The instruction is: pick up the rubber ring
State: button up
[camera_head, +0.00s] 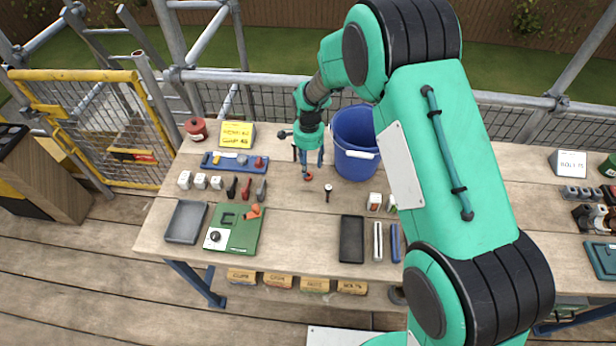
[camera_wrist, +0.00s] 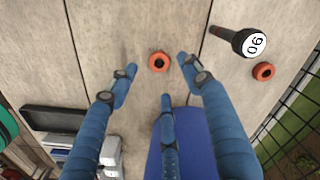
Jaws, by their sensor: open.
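An orange-red ring (camera_wrist: 159,62) with a dark hole lies flat on the wooden workbench. In the head view it (camera_head: 308,176) lies just below my fingertips. My gripper (camera_head: 307,163) points down over the bench. In the wrist view its blue fingers are spread and empty, and the gripper (camera_wrist: 159,82) has the ring between and slightly beyond its tips. No finger visibly touches the ring. A second orange ring (camera_wrist: 263,71) lies to the right in the wrist view, beside a black-handled object marked 06 (camera_wrist: 245,41).
A blue bucket (camera_head: 354,145) stands close to the right of my gripper. A small dark upright-looking item (camera_head: 328,190) is near the ring. A blue tray (camera_head: 235,161) and several small tools lie to the left. Bare bench (camera_head: 290,225) is in front.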

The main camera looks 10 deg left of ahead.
jog(key=shift+a+f+b, duration=0.1)
jog(key=shift+f+b, duration=0.35)
jog(key=shift+f, duration=2.15)
jog(key=shift+c, duration=0.3)
jog(key=c, duration=0.8)
